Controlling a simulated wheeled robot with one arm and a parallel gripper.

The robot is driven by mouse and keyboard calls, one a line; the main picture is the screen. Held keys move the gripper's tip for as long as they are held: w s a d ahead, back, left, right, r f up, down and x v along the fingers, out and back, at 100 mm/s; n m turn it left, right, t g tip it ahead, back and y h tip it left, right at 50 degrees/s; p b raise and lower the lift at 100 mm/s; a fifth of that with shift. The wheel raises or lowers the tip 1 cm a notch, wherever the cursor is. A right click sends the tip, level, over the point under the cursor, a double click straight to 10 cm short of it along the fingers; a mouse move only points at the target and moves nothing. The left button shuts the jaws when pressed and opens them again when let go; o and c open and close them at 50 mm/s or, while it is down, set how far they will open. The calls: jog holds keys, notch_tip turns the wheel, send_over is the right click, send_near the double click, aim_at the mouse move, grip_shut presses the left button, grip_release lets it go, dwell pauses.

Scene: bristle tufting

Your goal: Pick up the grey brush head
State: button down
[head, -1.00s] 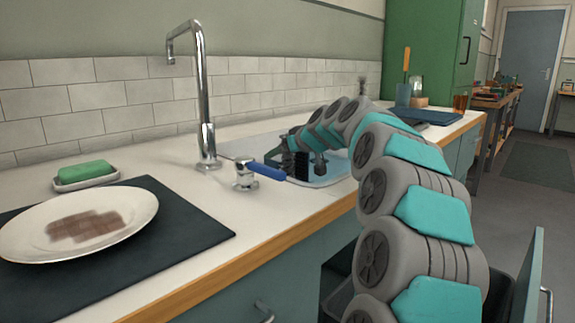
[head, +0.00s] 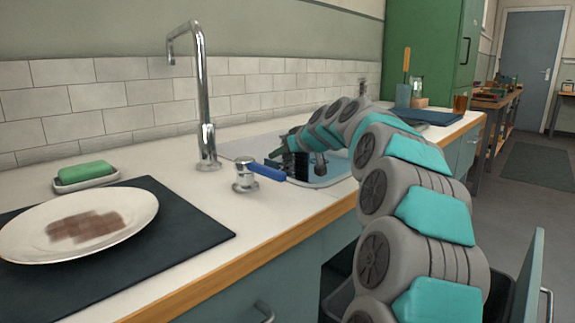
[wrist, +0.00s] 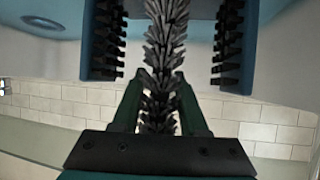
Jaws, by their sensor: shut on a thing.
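The grey brush head (wrist: 168,35) is a column of spiky grey bristles in the middle of the wrist view. My gripper (wrist: 160,88) has its two dark green fingers closed on it, one on each side. Grey bristles also show between the fingers. Blue uprights with rows of black bristles stand left (wrist: 105,40) and right (wrist: 229,42) of the brush head, apart from it. In the head view, my arm reaches over the sink (head: 328,180). The brush head cannot be made out there. Black bristles (head: 297,166) show below the arm's end.
A plate (head: 35,220) with a brown blurred patch lies on a dark mat (head: 185,225). Green soap (head: 85,171) sits in a dish.

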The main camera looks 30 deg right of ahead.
jog(key=shift+r, duration=0.1)
notch_tip(320, 180, up, 10)
jog(key=p, duration=0.1)
dwell(0.6)
